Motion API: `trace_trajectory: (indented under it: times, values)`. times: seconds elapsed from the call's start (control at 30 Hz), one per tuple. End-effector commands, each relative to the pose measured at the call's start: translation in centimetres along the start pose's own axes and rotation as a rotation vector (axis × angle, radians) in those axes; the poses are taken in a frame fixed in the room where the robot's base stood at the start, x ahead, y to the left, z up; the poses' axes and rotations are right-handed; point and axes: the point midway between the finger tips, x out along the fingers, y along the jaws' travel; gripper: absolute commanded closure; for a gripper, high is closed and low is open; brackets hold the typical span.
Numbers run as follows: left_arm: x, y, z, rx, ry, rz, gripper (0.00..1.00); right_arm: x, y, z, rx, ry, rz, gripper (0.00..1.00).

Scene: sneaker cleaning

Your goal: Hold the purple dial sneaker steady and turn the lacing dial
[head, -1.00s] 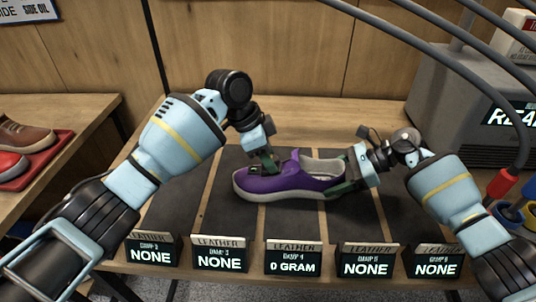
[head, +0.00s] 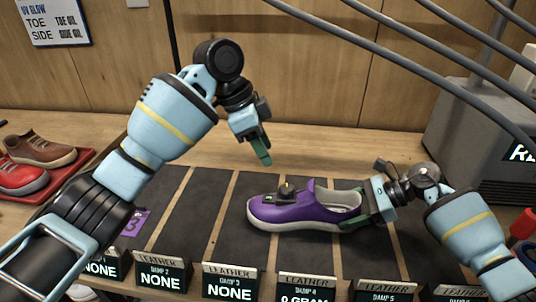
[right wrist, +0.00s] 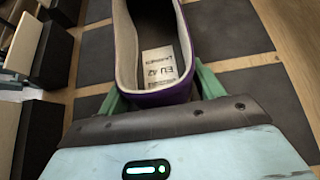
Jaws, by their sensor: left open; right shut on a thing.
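The purple sneaker (head: 290,211) lies upright on the dark mat, toe to the left. Its lacing dial (head: 287,190) sits uncovered on top, near the toe end. My right gripper (head: 358,222) is shut on the sneaker's heel. In the right wrist view its green fingers (right wrist: 160,92) lie on both sides of the heel (right wrist: 150,97), and a size label shows inside the shoe. My left gripper (head: 262,155) is open and empty, raised above and behind the toe, apart from the dial.
Signs (head: 160,273) reading NONE and 0 GRAM line the bench's front edge. A red tray (head: 60,178) with brown and red shoes is at the left. A grey machine (head: 468,140) stands at the right. The mat (head: 200,215) left of the sneaker is mostly clear.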

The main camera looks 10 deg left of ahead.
Motion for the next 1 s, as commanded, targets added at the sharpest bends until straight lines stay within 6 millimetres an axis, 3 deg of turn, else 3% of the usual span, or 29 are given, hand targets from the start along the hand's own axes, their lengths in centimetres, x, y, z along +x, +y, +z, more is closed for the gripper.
trace_trajectory:
  times: [0.33, 0.37, 0.57, 0.87, 1.0]
  values:
    - [-0.1, 0.0, 0.0, 0.0, 0.0, 0.0, 0.57, 0.0, 0.0, -0.1, 0.002, 0.001, 0.001, 0.64]
    - [-0.1, 0.0, 0.0, 0.0, 0.0, 0.0, 0.57, 0.0, 0.0, -0.1, 0.002, 0.001, 0.001, 0.32]
    - [-0.1, 0.0, 0.0, -0.001, 0.0, 0.0, 0.57, 0.0, 0.0, -0.1, 0.001, 0.001, 0.0, 0.08]
    - [0.0, 0.0, 0.0, -0.001, 0.0, 0.0, 0.57, -0.2, 0.0, 0.0, 0.0, 0.001, 0.0, 0.08]
    - [0.0, 0.0, 0.0, 0.0, 0.0, 0.0, 0.57, -1.7, -0.1, -0.1, 0.0, 0.002, -0.003, 0.08]
